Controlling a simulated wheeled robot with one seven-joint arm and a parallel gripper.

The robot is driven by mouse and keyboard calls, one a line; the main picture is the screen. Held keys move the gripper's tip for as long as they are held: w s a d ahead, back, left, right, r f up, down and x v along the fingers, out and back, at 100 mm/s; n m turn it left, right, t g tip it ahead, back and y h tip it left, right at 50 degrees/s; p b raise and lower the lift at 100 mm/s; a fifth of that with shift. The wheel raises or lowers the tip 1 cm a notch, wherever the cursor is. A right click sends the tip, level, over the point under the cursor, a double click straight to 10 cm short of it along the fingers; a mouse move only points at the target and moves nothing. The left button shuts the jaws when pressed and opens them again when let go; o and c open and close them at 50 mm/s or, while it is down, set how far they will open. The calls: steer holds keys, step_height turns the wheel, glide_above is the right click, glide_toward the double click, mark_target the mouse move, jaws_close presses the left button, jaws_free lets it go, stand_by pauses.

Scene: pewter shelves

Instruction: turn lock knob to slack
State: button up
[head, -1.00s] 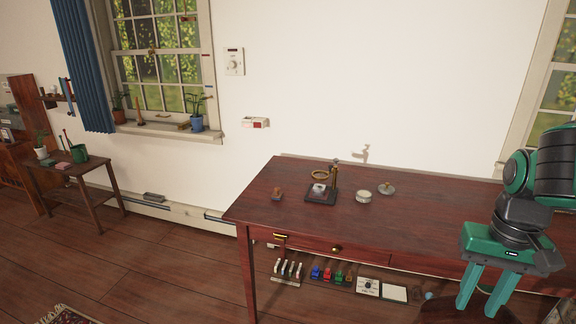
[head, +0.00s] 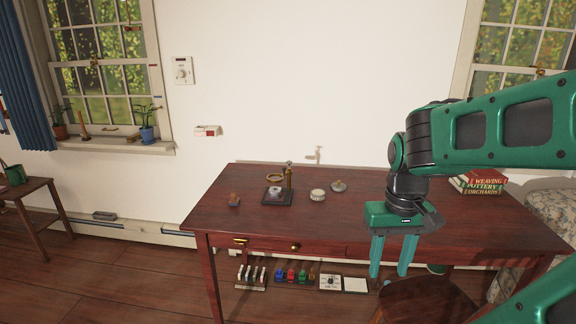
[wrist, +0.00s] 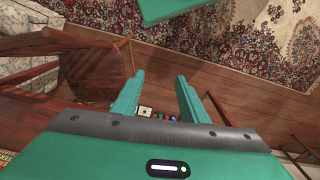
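I cannot tell for sure which part is the lock knob, and no "slack" mark is readable. A small stand (head: 270,201) with a dark base, a brass ring and an upright brass post (head: 289,178) stands on the dark red desk (head: 340,220); the post has a small top piece. A round brass knob (head: 295,246) sits on the desk's drawer front. My gripper (head: 389,274) points down in front of the desk, right of the stand and well apart from it. In the wrist view my gripper (wrist: 160,76) has its fingers spread, with nothing between them.
On the desk are a small wooden block (head: 234,200), a round tin (head: 318,195) and a grey lidded disc (head: 339,186). Books (head: 480,184) lie at the right. Below are levers (head: 252,276), coloured items and a dial box (head: 330,283). A chair (head: 425,300) stands below my gripper.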

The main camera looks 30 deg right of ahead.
steer(key=w+d+f+n+h, duration=0.25)
steer(key=w+d+n, duration=0.3)
steer(key=w, duration=0.55)
steer(key=w+d+f+n+t+h, duration=0.15)
steer(key=w+d+n+h, duration=0.25)
steer(key=w+d, duration=0.55)
steer(key=w+d+f+n+g+h, duration=0.1)
steer(key=w+d+f+n+h, duration=0.25)
steer(key=w, duration=1.05)
steer(key=n+t+h, duration=0.3)
steer(key=n+t, duration=0.8)
steer(key=n, duration=0.8)
glide_toward(288, 163)
steer(key=x, duration=1.1)
steer(key=shift+d, duration=0.1)
steer(key=shift+c, duration=0.6)
